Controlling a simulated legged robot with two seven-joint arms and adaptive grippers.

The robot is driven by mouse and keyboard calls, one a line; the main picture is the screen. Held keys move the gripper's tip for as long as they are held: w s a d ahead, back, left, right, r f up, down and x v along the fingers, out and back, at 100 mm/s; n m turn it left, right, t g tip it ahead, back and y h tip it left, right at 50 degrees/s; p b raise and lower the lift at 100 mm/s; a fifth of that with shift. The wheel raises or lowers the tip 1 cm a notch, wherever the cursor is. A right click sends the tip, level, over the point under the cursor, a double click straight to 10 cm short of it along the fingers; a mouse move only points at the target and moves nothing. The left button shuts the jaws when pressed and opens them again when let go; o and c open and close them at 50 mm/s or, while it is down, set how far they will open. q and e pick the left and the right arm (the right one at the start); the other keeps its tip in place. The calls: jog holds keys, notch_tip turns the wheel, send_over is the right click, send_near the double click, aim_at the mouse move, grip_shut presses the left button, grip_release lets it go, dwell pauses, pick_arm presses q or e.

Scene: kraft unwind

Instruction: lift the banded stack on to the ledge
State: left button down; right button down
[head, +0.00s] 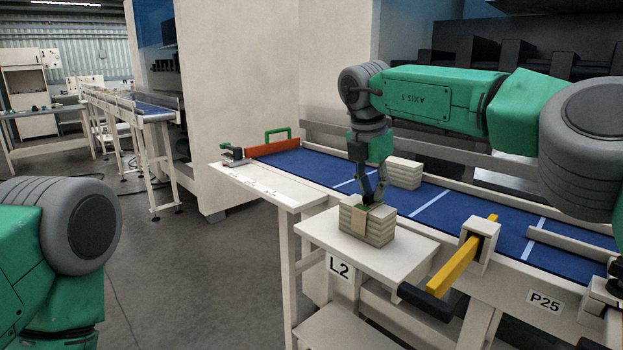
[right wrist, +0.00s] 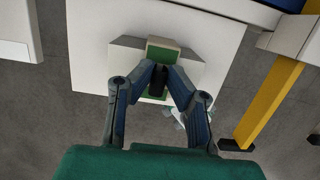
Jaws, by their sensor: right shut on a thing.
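The banded stack (head: 380,231) is a block of pale layered sheets with a tan band around it and a green patch on top. It is at the white ledge marked L2 (head: 418,247), over its top near the middle; I cannot tell whether it touches. My right gripper (head: 373,203) points down from above, shut on the banded stack at its top. In the right wrist view the fingers (right wrist: 160,82) close in on the green-topped band, and the stack (right wrist: 190,68) shows behind them. My left gripper is out of view; only part of my left arm shows.
A second pale stack (head: 404,172) sits on the blue conveyor (head: 460,215) behind. A yellow bar (head: 462,255) with a black end juts out right of the ledge. An orange gate (head: 273,147) with a green handle crosses the conveyor's left end. Open floor lies to the left.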

jog(key=c, duration=1.5)
grip_release()
jog(key=shift+o, duration=0.2)
